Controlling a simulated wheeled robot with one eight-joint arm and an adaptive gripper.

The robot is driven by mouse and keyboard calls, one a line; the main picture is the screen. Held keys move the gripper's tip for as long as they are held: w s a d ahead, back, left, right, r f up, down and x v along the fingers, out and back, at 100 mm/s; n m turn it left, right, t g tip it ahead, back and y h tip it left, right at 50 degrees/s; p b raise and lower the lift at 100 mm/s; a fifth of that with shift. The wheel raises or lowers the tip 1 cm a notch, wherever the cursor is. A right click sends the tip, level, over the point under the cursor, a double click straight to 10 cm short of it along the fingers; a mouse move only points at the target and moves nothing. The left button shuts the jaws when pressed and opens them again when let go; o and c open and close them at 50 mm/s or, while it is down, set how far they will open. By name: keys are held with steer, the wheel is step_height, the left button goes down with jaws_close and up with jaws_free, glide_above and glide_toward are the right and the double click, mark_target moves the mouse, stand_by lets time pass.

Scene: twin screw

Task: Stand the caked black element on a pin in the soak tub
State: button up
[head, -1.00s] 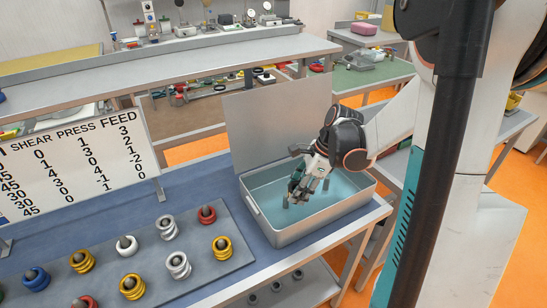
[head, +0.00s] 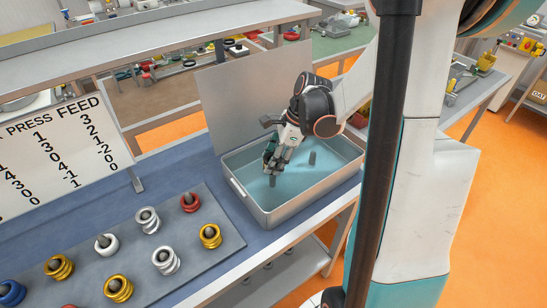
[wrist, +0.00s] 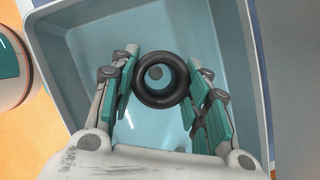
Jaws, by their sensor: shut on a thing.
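The black element (wrist: 162,98) is a thick dark ring in the wrist view, held between the finger pads. My gripper (wrist: 161,90) is shut on it; in the head view my gripper (head: 271,162) is over the soak tub (head: 283,223), and its fingers hide the ring. The round grey top of one pin (wrist: 155,73) shows through the ring's hole, off toward its upper edge. That front pin (head: 272,182) stands below the fingertips in the head view. A second pin (head: 312,158) stands bare to the right and back. I cannot tell the ring's height above the pin.
The tub holds pale blue liquid, and its lid (head: 250,95) stands raised behind it. A grey pin board (head: 215,258) with several coloured rings lies at the left. A number sign (head: 60,160) stands behind the board. Shelving stands at the back.

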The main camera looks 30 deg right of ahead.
mark_target(274, 176)
steer(key=shift+f+b, duration=1.8)
steer(key=shift+f, duration=0.55)
steer(key=shift+f, duration=0.1)
steer(key=shift+f+b, duration=1.25)
steer(key=shift+f, duration=0.15)
steer(key=o, duration=1.4)
steer(key=shift+c, duration=0.2)
steer(key=shift+r, duration=0.1)
steer(key=v, duration=1.2)
steer(key=shift+s, duration=0.1)
